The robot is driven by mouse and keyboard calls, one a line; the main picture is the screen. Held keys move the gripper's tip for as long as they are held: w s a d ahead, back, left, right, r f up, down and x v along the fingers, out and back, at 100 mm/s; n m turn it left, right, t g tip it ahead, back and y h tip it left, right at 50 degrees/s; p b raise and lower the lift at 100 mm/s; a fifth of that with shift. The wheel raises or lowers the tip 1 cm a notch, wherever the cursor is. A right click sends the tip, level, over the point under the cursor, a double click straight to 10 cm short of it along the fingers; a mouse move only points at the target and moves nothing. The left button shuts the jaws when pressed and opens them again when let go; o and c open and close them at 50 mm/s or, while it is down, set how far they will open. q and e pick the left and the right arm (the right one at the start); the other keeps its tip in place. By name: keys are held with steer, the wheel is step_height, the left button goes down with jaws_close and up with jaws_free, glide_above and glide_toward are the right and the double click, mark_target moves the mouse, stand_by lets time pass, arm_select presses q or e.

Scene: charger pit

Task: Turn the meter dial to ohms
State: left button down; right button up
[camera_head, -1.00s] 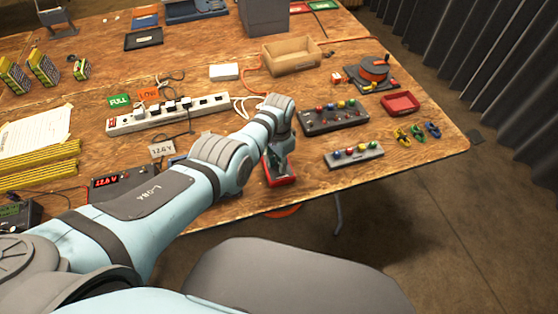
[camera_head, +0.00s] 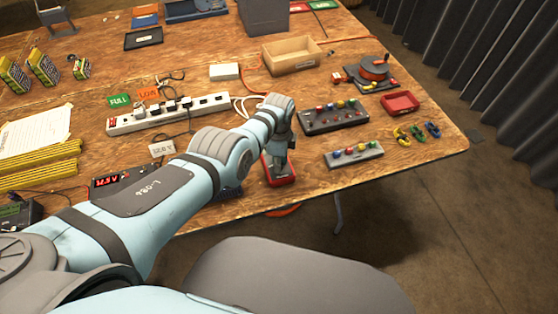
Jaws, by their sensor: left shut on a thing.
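The meter (camera_head: 280,180) is a small red-edged device with a dark face, lying on the wooden table near its front edge. My left arm reaches over the table from the left. My left gripper (camera_head: 281,163) points down onto the meter and is shut, its tips at the meter's face. The dial is hidden under the gripper, so its setting cannot be read. My right gripper is not in view.
A dark block with coloured knobs (camera_head: 334,117) and a grey strip with coloured knobs (camera_head: 353,154) lie right of the meter. A white power strip (camera_head: 168,113) lies behind my arm.

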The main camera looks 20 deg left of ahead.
arm_select(q)
steer(key=shift+m, duration=0.4)
steer(key=c, duration=1.4)
jaws_free()
steer(key=shift+w+r, duration=0.1)
steer(key=shift+r, duration=0.2)
step_height(320, 180, up, 11)
steer(key=shift+r, duration=0.15)
